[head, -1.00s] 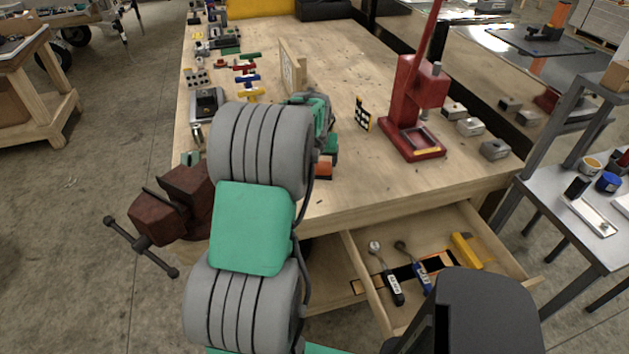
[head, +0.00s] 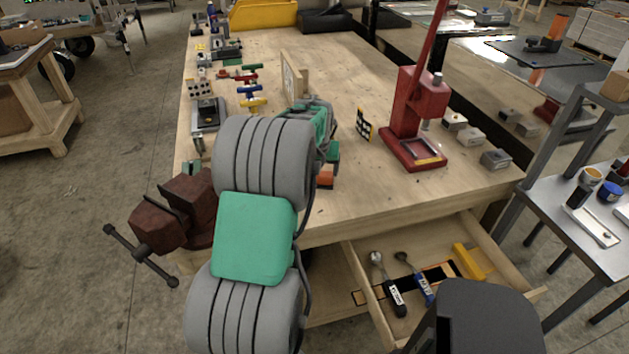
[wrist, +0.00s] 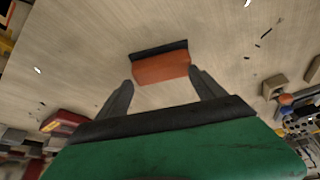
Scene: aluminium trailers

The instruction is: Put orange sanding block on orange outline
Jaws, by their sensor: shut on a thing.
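The orange sanding block (wrist: 162,67), with a dark strip along one long side, is between the fingertips of my gripper (wrist: 160,78) in the wrist view. My gripper is shut on it. In the head view the block (head: 325,180) shows just right of my arm, at or just above the wooden bench top near its front edge; I cannot tell if it touches. My arm hides most of the gripper there. In the open drawer, a dark patch with orange edges (head: 449,270) shows, partly covered by tools; I cannot make out its full shape.
The open drawer (head: 350,262) holds two hammer-like tools (head: 388,285) and a yellow item (head: 468,262). A red press (head: 413,120) stands right of the block. A dark red vise (head: 175,210) is at the bench's left corner. A small black-and-yellow card (head: 364,126) stands behind.

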